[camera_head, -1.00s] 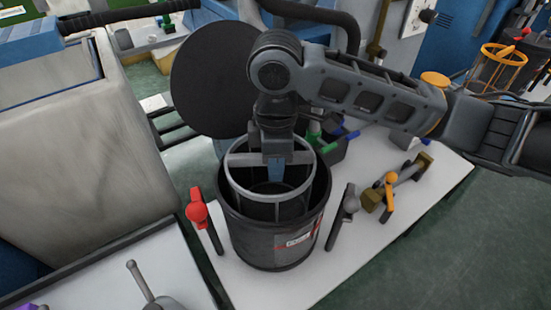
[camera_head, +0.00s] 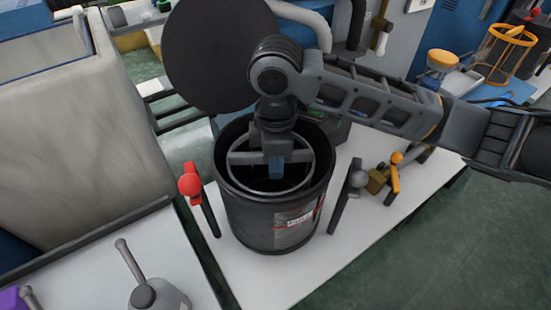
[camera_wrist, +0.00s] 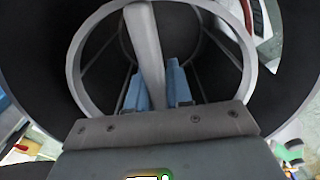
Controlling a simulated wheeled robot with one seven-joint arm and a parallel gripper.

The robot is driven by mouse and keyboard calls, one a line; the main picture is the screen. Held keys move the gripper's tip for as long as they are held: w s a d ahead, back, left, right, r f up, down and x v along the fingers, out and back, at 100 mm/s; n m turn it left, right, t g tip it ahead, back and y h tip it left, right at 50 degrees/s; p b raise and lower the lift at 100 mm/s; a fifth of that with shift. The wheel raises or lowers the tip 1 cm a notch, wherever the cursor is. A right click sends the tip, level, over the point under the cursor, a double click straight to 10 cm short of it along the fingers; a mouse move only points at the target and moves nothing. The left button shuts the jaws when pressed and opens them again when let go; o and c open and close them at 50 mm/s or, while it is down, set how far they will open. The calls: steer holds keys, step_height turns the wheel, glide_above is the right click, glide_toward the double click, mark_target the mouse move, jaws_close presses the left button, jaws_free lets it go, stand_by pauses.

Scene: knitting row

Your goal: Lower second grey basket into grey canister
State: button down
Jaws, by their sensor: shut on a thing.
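The grey canister (camera_head: 270,222) is a dark, open-topped drum with a label, upright on the white table. The grey basket (camera_head: 236,158) is a ring frame with a crossbar and sits inside the canister mouth, its top ring a little below the canister rim. My gripper (camera_head: 276,170) points down into the canister, its blue fingers shut on the basket's crossbar. In the wrist view the crossbar (camera_wrist: 143,40) runs between the blue fingers (camera_wrist: 158,88), and the basket ring (camera_wrist: 75,60) lies within the dark canister wall (camera_wrist: 45,75). The basket's bottom is hidden.
Orange-topped fittings (camera_head: 394,175) lie further right. An orange basket (camera_head: 507,50) stands at the far right back. The table's front right is clear.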

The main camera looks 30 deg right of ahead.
steer(key=shift+c, duration=1.7)
jaws_free()
steer(key=shift+r+p, duration=3.95)
steer(key=shift+r, duration=0.6)
